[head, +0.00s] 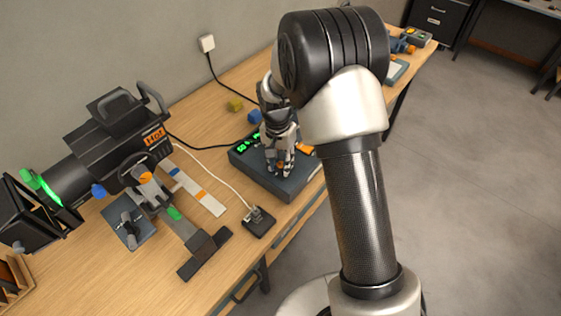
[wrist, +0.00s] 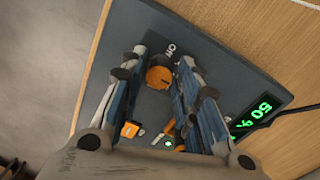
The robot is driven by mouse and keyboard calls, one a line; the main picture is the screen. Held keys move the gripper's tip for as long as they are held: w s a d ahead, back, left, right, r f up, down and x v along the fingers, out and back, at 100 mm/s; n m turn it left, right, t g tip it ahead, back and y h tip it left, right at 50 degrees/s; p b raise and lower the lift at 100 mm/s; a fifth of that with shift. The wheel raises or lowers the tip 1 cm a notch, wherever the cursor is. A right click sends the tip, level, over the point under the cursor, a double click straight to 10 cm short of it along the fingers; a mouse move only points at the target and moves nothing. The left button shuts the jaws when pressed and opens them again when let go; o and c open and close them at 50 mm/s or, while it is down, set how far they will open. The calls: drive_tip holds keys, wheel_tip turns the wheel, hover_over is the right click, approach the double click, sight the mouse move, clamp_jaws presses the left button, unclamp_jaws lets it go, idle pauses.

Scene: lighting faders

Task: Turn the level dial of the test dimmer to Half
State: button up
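The test dimmer is a dark slate box (head: 287,190) on the wooden table; its top also fills the middle of the wrist view (wrist: 235,75). Its orange round level dial (wrist: 160,77) has white lettering beside it, too small to read surely. Its green display (wrist: 258,116) reads 50 %. My gripper (head: 279,172) points down over the dimmer. In the wrist view my gripper (wrist: 164,58) is open, one finger on each side of the dial, with narrow gaps showing. Contact with the dial cannot be told. In the head view the gripper hides most of the dial.
A black stage lamp (head: 105,150) stands left, with a small black socket box (head: 259,222) between. Cables cross the table.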

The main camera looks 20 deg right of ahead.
sight(279, 163)
drive_tip(key=shift+o, duration=1.2)
wheel_tip(279, 163, up, 12)
drive_tip(key=shift+w+a, duration=0.2)
drive_tip(key=shift+a, duration=0.05)
